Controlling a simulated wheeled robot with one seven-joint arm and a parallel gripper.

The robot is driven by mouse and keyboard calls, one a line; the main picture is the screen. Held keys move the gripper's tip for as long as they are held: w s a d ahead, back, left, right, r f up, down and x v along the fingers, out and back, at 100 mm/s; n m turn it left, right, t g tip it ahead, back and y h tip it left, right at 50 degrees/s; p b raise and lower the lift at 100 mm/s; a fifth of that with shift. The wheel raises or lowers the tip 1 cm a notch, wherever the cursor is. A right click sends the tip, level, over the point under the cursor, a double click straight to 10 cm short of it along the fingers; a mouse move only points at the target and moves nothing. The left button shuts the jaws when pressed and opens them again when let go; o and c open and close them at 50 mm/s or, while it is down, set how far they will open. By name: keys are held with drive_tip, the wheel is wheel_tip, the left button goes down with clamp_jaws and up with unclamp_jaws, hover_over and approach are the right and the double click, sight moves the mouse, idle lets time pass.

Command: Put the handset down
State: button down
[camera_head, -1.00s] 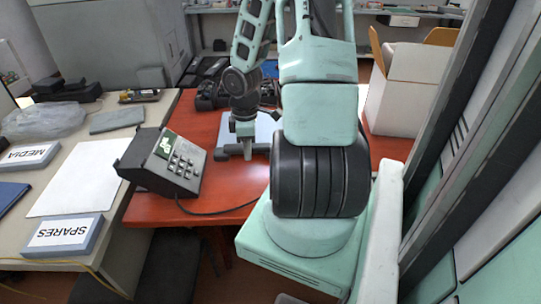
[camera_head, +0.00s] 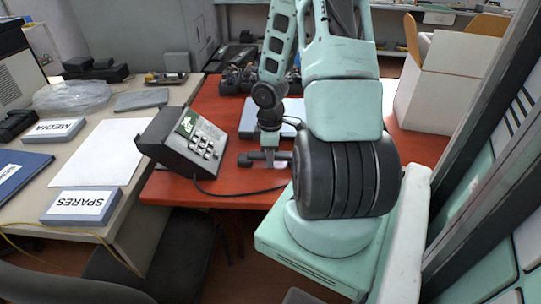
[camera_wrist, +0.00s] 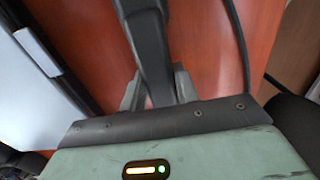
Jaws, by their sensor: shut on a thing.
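The handset is a dark grey bar. In the wrist view the handset (camera_wrist: 152,45) runs up from between the two fingers of my gripper (camera_wrist: 158,92), which is shut on it. In the head view my gripper (camera_head: 269,143) points down over the red table, with the handset (camera_head: 247,159) lying crosswise at its tip. The handset is low over the table or on it; I cannot tell if it touches. The phone base (camera_head: 184,148), black with a keypad and a green label, stands to the left, apart from the handset.
A dark cord (camera_head: 238,193) runs from the phone base across the red table (camera_head: 222,108). A pale flat panel (camera_head: 246,121) lies behind my gripper. An open white box (camera_head: 445,85) stands at the right. A pale desk with a SPARES block (camera_head: 80,206) adjoins at left.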

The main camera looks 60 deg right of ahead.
drive_tip(key=c, duration=1.1)
unclamp_jaws()
drive_tip(key=shift+f, duration=0.1)
drive_tip(key=shift+o, duration=0.2)
wheel_tip(320, 180, up, 12)
drive_tip(key=p, duration=0.6)
drive_tip(key=w+a+r+n, duration=0.1)
drive_tip(key=w+a+r, duration=0.2)
drive_tip(key=a, duration=0.7)
drive_tip(key=w+a+r, duration=0.3)
drive_tip(key=a+r, duration=0.1)
drive_tip(key=a, duration=0.7)
drive_tip(key=s+a+r, duration=0.2)
drive_tip(key=s+a, duration=0.4)
drive_tip(key=a, duration=0.4)
drive_tip(key=s+a+r+n, duration=0.1)
drive_tip(key=s+a+r, duration=0.2)
drive_tip(key=s+a, duration=0.4)
drive_tip(key=a, duration=0.4)
drive_tip(key=shift+s+r+y, duration=0.15)
drive_tip(key=shift+r+y, duration=0.1)
drive_tip(key=shift+y, duration=0.05)
